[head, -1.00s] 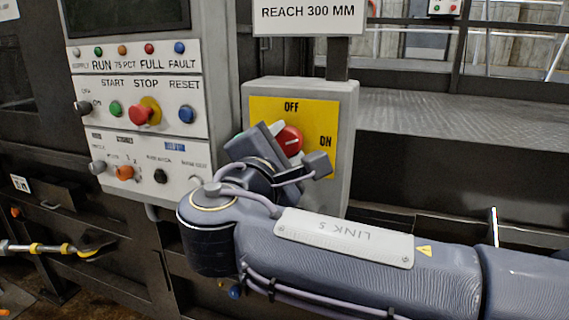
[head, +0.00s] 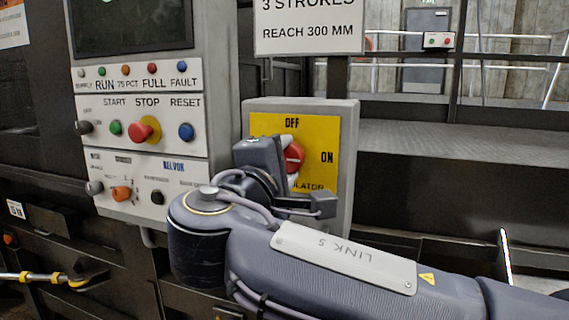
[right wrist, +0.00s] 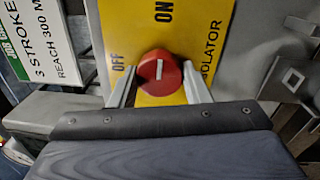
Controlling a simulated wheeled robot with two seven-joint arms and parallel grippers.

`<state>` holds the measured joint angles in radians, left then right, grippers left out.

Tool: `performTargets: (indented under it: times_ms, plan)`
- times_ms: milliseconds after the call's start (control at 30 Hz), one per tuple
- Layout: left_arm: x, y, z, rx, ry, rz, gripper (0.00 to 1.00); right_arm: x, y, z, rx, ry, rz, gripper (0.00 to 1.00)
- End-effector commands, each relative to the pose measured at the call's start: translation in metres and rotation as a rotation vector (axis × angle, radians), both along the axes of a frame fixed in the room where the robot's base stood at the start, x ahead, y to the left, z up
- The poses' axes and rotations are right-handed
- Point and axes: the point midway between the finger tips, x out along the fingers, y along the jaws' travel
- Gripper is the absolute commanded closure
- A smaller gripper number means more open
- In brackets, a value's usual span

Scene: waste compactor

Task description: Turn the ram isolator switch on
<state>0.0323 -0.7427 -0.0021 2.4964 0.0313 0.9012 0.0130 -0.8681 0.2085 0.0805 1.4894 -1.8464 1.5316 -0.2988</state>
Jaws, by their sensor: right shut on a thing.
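The ram isolator switch is a red round knob (head: 294,157) with a white mark, on a yellow plate (head: 322,135) lettered OFF at the top and ON at the right. My right gripper (head: 289,160) is shut on the knob, one finger above and one below it in the head view. The right wrist view shows the knob (right wrist: 158,76) between both fingers of the right gripper (right wrist: 160,84). There its white mark runs up and down, in line with ON above, while OFF is to the left. My left gripper is not in view.
A control panel (head: 140,125) with buttons, lamps and small knobs stands left of the isolator box (head: 347,160). A sign (head: 308,28) hangs above the box. Dark machine surfaces lie to the right and below. A yellow-banded bar (head: 45,277) is at the lower left.

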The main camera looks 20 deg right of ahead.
Motion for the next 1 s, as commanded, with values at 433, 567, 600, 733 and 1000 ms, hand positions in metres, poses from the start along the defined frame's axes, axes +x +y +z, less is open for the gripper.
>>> performTargets:
  times_ms: [433, 567, 600, 733, 1000]
  plan:
    - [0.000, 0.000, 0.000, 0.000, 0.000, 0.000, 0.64, 0.000, 0.000, -0.001, 0.001, 0.002, 0.000, 0.35]
    - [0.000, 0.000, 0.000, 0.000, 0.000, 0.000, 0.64, 0.000, 0.000, 0.000, 0.001, 0.001, 0.000, 0.35]
    - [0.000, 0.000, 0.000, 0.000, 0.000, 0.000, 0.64, 0.000, 0.000, 0.000, 0.001, 0.001, 0.000, 0.35]
    - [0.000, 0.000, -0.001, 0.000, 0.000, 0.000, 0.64, -0.003, 0.003, -0.001, 0.000, 0.000, 0.001, 0.35]
    - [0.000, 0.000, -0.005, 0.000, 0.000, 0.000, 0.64, -0.038, 0.027, -0.004, 0.000, 0.001, 0.004, 0.35]
